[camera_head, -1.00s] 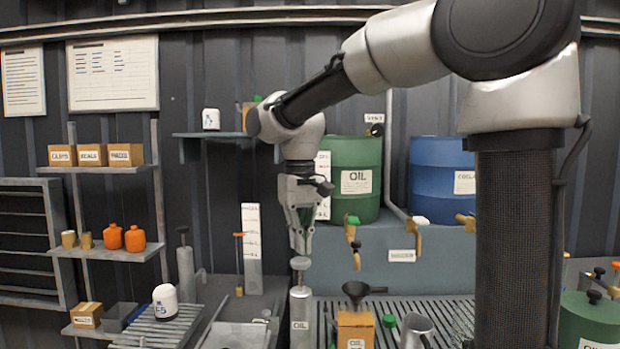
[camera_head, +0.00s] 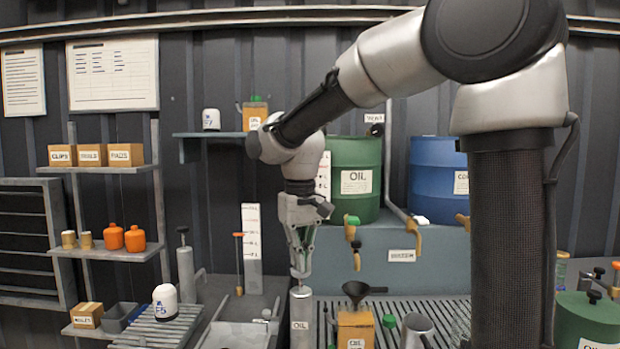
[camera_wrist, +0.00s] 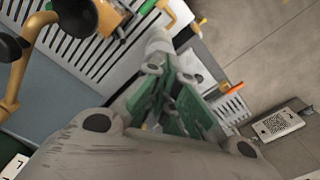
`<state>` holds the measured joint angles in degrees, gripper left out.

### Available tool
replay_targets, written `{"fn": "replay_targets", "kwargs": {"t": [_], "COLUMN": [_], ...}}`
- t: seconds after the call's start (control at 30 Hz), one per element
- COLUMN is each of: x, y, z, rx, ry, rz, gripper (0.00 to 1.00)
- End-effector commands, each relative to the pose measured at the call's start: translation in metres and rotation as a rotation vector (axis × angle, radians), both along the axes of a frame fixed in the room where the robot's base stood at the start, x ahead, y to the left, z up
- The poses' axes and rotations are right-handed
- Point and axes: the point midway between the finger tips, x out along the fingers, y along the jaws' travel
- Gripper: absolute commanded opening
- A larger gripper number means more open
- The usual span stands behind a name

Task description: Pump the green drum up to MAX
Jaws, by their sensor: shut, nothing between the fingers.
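The green drum (camera_head: 355,165), labelled OIL, stands on the blue-grey bench at the back. A white scale strip (camera_head: 323,180) shows at its left edge, too small to read a level or a MAX mark. A grey upright pump (camera_head: 300,322), labelled OIL, stands at the front centre with its round knob (camera_head: 300,292) low, just above the body. My gripper (camera_head: 300,272) points down, shut and empty, with its tips right over the knob and apparently touching it. The gripper's green-padded fingers (camera_wrist: 172,100) also show in the wrist view.
A blue drum (camera_head: 437,180) and brass taps (camera_head: 352,230) are behind. Another green container (camera_head: 585,320) is at right.

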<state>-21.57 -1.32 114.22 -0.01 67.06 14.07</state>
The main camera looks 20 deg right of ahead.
Motion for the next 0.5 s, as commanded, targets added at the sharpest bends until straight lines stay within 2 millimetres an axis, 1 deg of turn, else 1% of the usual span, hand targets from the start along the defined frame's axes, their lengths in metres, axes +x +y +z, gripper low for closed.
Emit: {"fn": "replay_targets", "kwargs": {"t": [0.5], "x": [-0.001], "y": [0.000], "z": [-0.022], "rx": [-0.001], "ry": [0.004], "rz": [0.000], "gripper": [0.00]}}
